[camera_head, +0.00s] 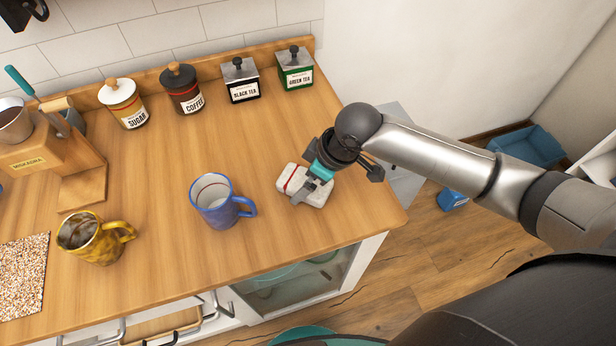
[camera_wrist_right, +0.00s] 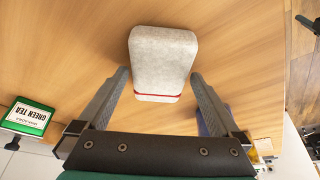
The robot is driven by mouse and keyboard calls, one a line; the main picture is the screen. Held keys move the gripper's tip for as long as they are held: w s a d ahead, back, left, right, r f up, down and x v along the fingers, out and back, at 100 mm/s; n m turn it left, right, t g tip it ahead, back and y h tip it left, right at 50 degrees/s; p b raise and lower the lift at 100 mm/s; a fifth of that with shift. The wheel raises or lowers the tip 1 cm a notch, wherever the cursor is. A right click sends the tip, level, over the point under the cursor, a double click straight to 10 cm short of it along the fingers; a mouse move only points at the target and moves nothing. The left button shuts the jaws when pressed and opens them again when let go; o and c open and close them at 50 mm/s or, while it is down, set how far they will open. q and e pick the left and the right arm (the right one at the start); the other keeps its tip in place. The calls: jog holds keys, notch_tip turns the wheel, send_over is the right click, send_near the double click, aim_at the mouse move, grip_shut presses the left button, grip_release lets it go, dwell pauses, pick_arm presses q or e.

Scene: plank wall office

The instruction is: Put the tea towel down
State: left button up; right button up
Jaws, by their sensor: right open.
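The tea towel (camera_head: 291,180) is a folded, pale grey-white block with a red stripe. It lies on the wooden worktop near its right end, right of the blue mug. It also shows in the right wrist view (camera_wrist_right: 162,55), with its striped end nearest me. My right gripper (camera_head: 312,183) is over the towel. In the wrist view its two fingers (camera_wrist_right: 160,76) are spread apart, one on each side of the towel. Part of the towel is hidden by the gripper in the head view. My left gripper is not in view.
A blue mug (camera_head: 213,202) and a yellow mug (camera_head: 95,240) stand to the left. Sugar (camera_head: 124,103), coffee (camera_head: 183,90), black tea (camera_head: 240,80) and green tea (camera_head: 295,69) containers line the back. The worktop's right edge is close to the towel.

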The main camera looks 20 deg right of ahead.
jog(key=p+v, duration=0.2)
jog(key=v, duration=1)
jog(key=shift+p, duration=0.3)
